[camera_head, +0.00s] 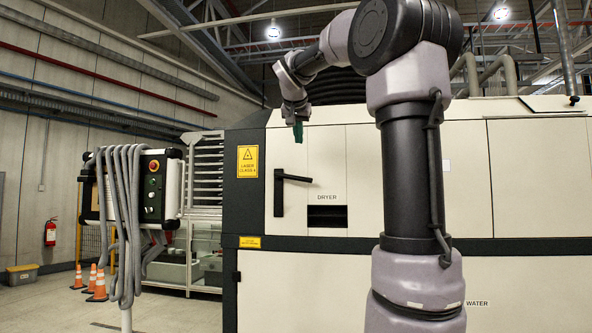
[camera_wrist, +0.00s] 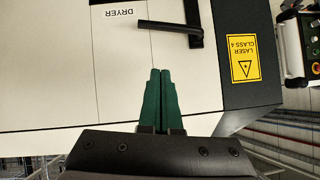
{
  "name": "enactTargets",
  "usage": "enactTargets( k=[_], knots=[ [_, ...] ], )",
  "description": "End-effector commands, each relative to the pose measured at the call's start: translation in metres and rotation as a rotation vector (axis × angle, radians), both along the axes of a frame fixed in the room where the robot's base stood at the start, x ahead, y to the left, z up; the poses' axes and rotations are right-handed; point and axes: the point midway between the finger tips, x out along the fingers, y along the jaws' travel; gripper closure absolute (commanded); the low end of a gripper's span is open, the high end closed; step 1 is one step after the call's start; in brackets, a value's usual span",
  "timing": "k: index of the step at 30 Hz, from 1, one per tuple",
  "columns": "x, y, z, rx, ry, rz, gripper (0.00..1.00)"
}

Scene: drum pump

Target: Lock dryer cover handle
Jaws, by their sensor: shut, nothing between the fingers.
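The dryer cover (camera_head: 357,160) is a cream panel labelled DRYER on a large machine. Its black handle (camera_head: 284,190) is at the cover's left side, with its lever pointing right, about horizontal. In the wrist view, which looks upside down, the handle (camera_wrist: 180,27) is at the top, beyond the fingertips. My gripper (camera_head: 298,131) has green fingers, pointing down in front of the panel, above the handle and apart from it. In the wrist view the fingers (camera_wrist: 162,72) lie together with nothing between them.
A yellow laser warning sign (camera_head: 248,161) is on the dark frame left of the handle. A control box (camera_head: 146,186) with hanging grey hoses stands further left, with orange cones (camera_head: 96,282) on the floor. The panel around the handle is clear.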

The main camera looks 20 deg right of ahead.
Motion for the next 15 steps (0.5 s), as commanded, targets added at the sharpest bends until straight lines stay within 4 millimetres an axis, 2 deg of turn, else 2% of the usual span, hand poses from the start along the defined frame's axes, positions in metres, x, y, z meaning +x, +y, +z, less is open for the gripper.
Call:
enactTargets(
  k=[7, 15],
  knots=[
    [0.012, -0.007, -0.01, 0.0, 0.002, 0.0, 1.0],
    [0.053, -0.029, -0.041, 0.001, 0.004, 0.0, 1.0]
  ],
)
